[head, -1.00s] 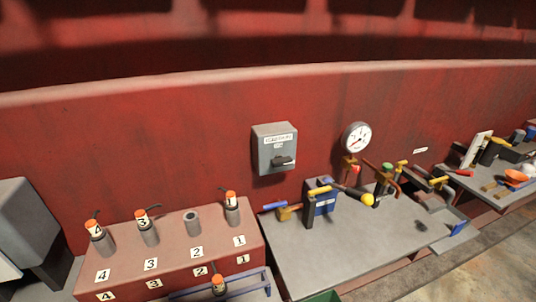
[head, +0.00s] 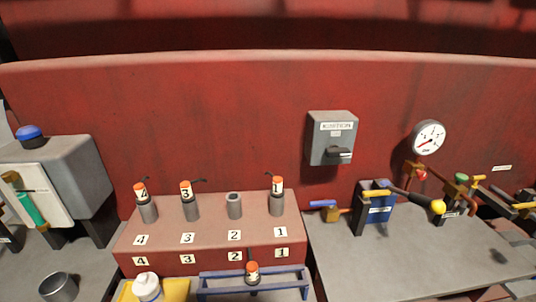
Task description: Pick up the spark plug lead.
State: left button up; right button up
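A spark plug lead with an orange top and a black lower part (head: 253,272) sits at the blue rack in front of the red block, low in the head view. Similar orange-topped leads sit on the grey posts numbered 4 (head: 141,190), 3 (head: 186,187) and 1 (head: 277,183). The grey post at number 2 (head: 234,206) is bare and open at its top. Neither of my grippers shows.
The red block (head: 205,248) carries number labels. The blue rack (head: 290,272) stands before it. A white-capped bottle (head: 146,287) on a yellow pad and a grey cup (head: 58,287) are lower left. A grey ignition box (head: 332,138) and a gauge (head: 429,138) are on the red wall.

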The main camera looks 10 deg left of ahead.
aim_at(252, 277)
jog(key=k+j+z, duration=0.15)
jog(key=j, duration=0.25)
jog(key=j+z, duration=0.2)
jog(key=j, duration=0.2)
jog(key=k+j+z, duration=0.15)
jog(key=j, duration=0.25)
jog(key=k+j+z, duration=0.2)
jog(key=j, duration=0.15)
jog(key=k+j+z, duration=0.15)
jog(key=j, duration=0.2)
